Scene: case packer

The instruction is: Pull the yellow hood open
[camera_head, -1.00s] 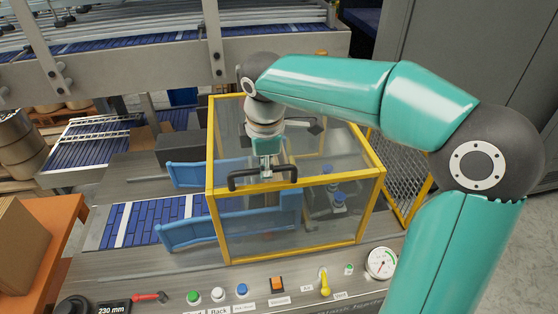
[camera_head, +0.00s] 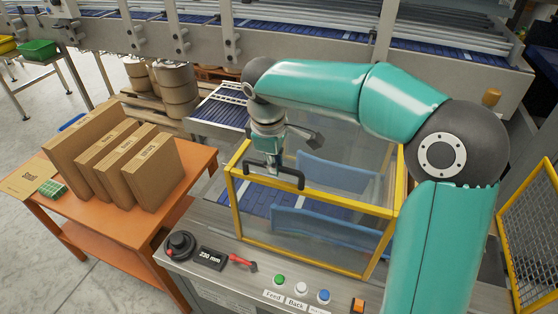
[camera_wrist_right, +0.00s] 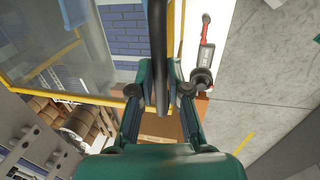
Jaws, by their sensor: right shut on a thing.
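The hood is a clear-panelled box with a yellow frame (camera_head: 233,206), standing down over the machine's blue belt and guides in the head view. A black bar handle (camera_head: 291,180) is fixed at its upper front edge, left of the middle. My right gripper (camera_head: 272,166) reaches down from above and is shut on this handle. In the right wrist view the handle (camera_wrist_right: 158,55) runs between the two fingers (camera_wrist_right: 158,92), with the clear panel and yellow frame (camera_wrist_right: 70,97) beside it. My left gripper is in neither view.
A control panel with a green button (camera_head: 279,280), a dial (camera_head: 181,245) and a red-handled lever (camera_head: 242,263) lies in front of the hood. An orange table (camera_head: 120,216) with brown cartons (camera_head: 152,172) stands at left. A mesh guard (camera_head: 530,235) is at right.

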